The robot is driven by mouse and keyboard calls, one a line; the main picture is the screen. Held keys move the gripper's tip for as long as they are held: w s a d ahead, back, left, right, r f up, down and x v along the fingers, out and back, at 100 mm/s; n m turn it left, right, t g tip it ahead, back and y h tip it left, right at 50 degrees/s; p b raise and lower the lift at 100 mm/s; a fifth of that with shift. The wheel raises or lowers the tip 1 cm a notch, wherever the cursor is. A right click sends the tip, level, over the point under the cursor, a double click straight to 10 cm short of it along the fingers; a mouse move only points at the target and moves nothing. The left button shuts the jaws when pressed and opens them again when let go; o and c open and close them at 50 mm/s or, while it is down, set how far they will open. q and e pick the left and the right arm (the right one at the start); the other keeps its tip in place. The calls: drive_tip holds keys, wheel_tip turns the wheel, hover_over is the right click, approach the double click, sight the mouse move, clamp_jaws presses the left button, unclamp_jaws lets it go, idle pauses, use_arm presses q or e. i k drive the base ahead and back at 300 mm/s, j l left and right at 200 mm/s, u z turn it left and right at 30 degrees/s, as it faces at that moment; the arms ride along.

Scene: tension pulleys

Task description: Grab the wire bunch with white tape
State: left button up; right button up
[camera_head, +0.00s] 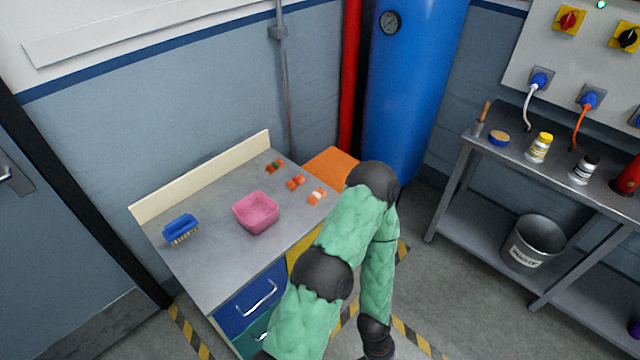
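Three small orange wire bunches lie in a slanting row near the right edge of the grey countertop (205,265). The wire bunch with white tape (316,197) is the nearest one, close to the counter's right edge. The middle bunch (296,182) looks orange-red, and the far bunch (274,166) has a green band. Neither of my grippers is in view. One of my arms, in a green sleeve with black joints, rises from the bottom and bends back down right of the counter. Its end runs low toward the bottom edge.
A pink bin (256,213) and a blue brush (181,229) sit on the counter. A blue tank (412,90) and red pipe (351,75) stand behind. A metal bench (470,160) at right holds bottles, with a bucket (534,243) on its lower shelf.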

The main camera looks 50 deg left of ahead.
sight(315, 197)
drive_tip(key=i+u, duration=0.2)
drive_tip(key=i, duration=0.45)
drive_tip(key=i+u, duration=0.2)
drive_tip(key=i, duration=0.45)
drive_tip(key=i+l+u, duration=0.2)
drive_tip(key=i, duration=0.45)
drive_tip(key=i+u, duration=0.3)
drive_tip(key=u, duration=0.2)
drive_tip(key=i+l+u, duration=0.15)
drive_tip(key=u, duration=0.3)
drive_tip(key=i+l+u, duration=0.25)
drive_tip(key=u, duration=0.25)
drive_tip(key=i+l, duration=0.05)
drive_tip(key=i, duration=0.1)
